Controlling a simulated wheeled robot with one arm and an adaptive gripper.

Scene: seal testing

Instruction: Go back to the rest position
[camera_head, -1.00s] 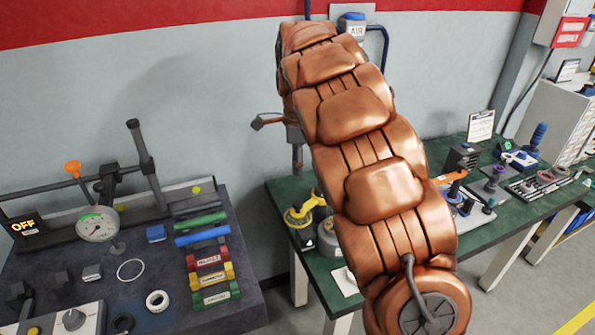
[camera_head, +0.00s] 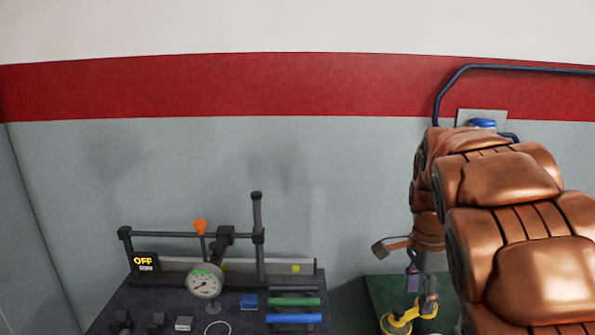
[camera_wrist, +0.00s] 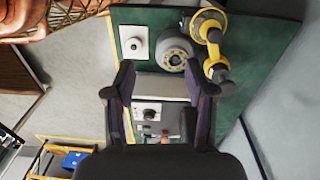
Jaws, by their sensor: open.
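My gripper (camera_wrist: 160,78) shows in the wrist view with its two dark fingers apart and nothing between them. It points down over a green table (camera_wrist: 127,20), well apart from what lies there. In the head view my gripper (camera_head: 420,290) hangs at the end of my copper arm at the right, near the green table (camera_head: 378,292). Part of it is hard to make out there.
The yellow and grey tool (camera_wrist: 207,30) lies on the green table. In the head view a dark bench (camera_head: 130,300) carries a pressure gauge (camera_head: 204,283), an OFF display (camera_head: 144,262), and green (camera_head: 293,301) and blue (camera_head: 294,318) bars.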

